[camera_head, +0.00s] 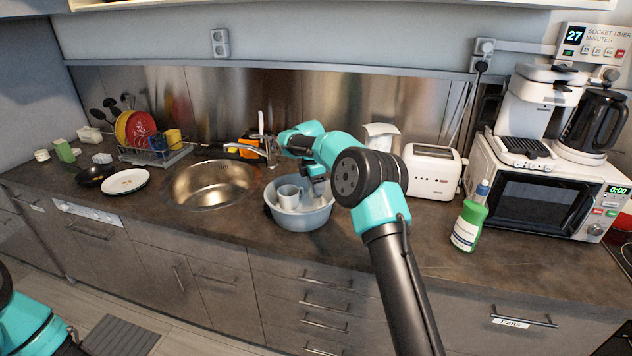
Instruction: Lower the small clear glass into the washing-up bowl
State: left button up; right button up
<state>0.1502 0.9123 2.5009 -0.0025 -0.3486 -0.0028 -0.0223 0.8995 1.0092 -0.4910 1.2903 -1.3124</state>
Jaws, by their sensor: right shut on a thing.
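The washing-up bowl (301,220) is pale blue-grey and stands on the counter just right of the sink. A white mug (288,197) sits inside it at the left. My right gripper (318,193) points down over the right part of the bowl, with its fingertips at about rim level. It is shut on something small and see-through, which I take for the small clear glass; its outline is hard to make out. My right arm covers the area just right of the bowl. Of my left arm only a part shows at the lower left corner; its gripper is out of view.
The round steel sink (210,185) and its tap (249,149) are left of the bowl. A dish rack (155,153) and white plate (125,181) stand farther left. Counter front is clear.

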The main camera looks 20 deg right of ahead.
jog(key=shift+f, duration=1.8)
jog(key=shift+f, duration=2.35)
dwell(1.6)
jog(key=o, duration=1.1)
jog(key=shift+c, duration=0.2)
jog(key=shift+r, duration=0.1)
jog(key=r, duration=0.5)
jog(key=a+r, duration=0.1)
jog(key=r, duration=0.5)
jog(key=a+r, duration=0.1)
jog(key=r, duration=0.5)
jog(key=shift+w+r, duration=0.1)
